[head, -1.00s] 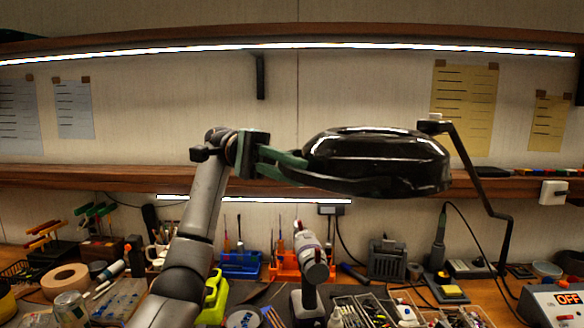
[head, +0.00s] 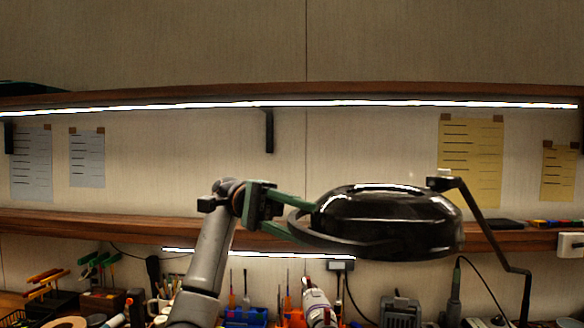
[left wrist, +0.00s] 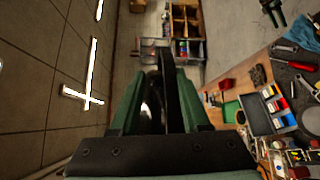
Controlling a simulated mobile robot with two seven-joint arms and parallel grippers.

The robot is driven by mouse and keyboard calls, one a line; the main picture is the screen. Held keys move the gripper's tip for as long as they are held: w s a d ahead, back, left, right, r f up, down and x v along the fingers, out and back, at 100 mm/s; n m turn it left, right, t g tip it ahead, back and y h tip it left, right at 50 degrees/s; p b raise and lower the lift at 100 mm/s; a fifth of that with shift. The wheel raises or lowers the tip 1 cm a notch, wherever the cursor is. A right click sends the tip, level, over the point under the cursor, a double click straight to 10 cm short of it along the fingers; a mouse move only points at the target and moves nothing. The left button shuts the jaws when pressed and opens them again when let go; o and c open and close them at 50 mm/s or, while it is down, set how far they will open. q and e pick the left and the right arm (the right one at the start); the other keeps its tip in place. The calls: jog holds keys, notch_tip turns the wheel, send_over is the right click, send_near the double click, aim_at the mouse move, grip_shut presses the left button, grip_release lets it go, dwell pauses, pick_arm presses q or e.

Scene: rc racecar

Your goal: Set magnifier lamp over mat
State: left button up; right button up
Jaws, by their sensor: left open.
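The magnifier lamp has a glossy black oval head (head: 390,222) in front of the lower wall shelf. Its thin black arm (head: 490,230) runs down from a joint at the head's right side. My left gripper (head: 292,224) is at the head's left end, its green fingers apart with the black rim or handle between them. In the left wrist view, a black bar of the lamp (left wrist: 171,95) stands between the open fingers (left wrist: 160,100); I cannot tell whether either finger touches it. I cannot make out the mat. My right gripper is not in view.
The wooden shelf (head: 110,226) runs behind the lamp and gripper. Below it, the bench holds a blue tool holder (head: 243,317), a grey tool (head: 318,305) and a grey box (head: 400,312).

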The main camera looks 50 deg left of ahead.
pick_arm(q)
jog(key=shift+o, duration=0.4)
notch_tip(320, 180, up, 8)
jog(key=s+d, duration=0.2)
jog(key=shift+s+d+f, duration=0.2)
jog(key=shift+d+f, duration=0.05)
jog(key=s+d+r, duration=0.1)
jog(key=s+d, duration=0.1)
jog(key=s+d+r+b, duration=0.1)
jog(key=s+d, duration=0.1)
jog(key=s, duration=0.1)
jog(key=s+d+r, duration=0.2)
jog(key=d, duration=0.1)
jog(key=shift+s+r+b, duration=0.1)
jog(key=shift+s+b, duration=0.05)
jog(key=shift+b, duration=0.15)
jog(key=shift+c, duration=0.4)
jog(key=shift+s+d+r, duration=0.1)
jog(key=shift+d, duration=0.1)
